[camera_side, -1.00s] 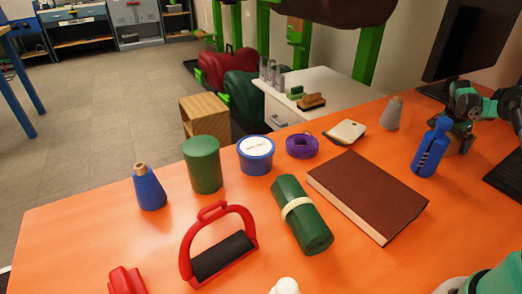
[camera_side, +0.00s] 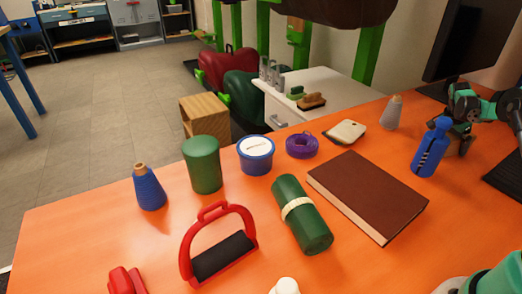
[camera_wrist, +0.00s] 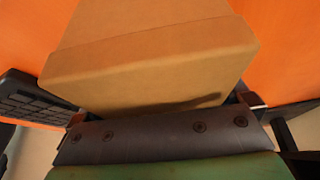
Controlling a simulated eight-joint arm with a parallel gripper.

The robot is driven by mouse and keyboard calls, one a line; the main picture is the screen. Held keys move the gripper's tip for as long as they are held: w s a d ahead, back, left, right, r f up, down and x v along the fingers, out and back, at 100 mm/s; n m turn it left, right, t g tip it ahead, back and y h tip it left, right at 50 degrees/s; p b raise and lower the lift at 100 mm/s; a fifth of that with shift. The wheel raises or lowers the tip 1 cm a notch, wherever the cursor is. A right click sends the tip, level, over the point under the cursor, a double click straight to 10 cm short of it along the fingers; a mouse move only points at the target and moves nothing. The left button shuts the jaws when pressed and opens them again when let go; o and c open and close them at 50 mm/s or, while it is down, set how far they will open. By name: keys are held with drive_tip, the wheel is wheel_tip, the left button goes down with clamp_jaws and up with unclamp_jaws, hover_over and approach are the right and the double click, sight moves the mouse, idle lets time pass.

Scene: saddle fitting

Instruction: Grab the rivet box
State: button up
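A plain tan box fills the top and middle of the wrist view (camera_wrist: 150,65), and I take it to be the rivet box. No label shows on it. My gripper (camera_wrist: 163,106) is at the near end of this box, with one finger part at each side of it. The box's sides come right up to these parts, but I cannot tell whether they press on it. The fingertips are largely hidden.
A black keyboard (camera_wrist: 32,98) lies left of the box in the wrist view. On the orange table in the side view stand a brown book (camera_side: 368,196), a blue bottle (camera_side: 430,148), a green roll (camera_side: 301,215), a red stirrup (camera_side: 218,243) and a blue tub (camera_side: 256,158).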

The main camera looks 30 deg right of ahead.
drive_tip(key=c, duration=1.3)
drive_tip(key=shift+r, duration=0.1)
drive_tip(key=shift+c, duration=0.2)
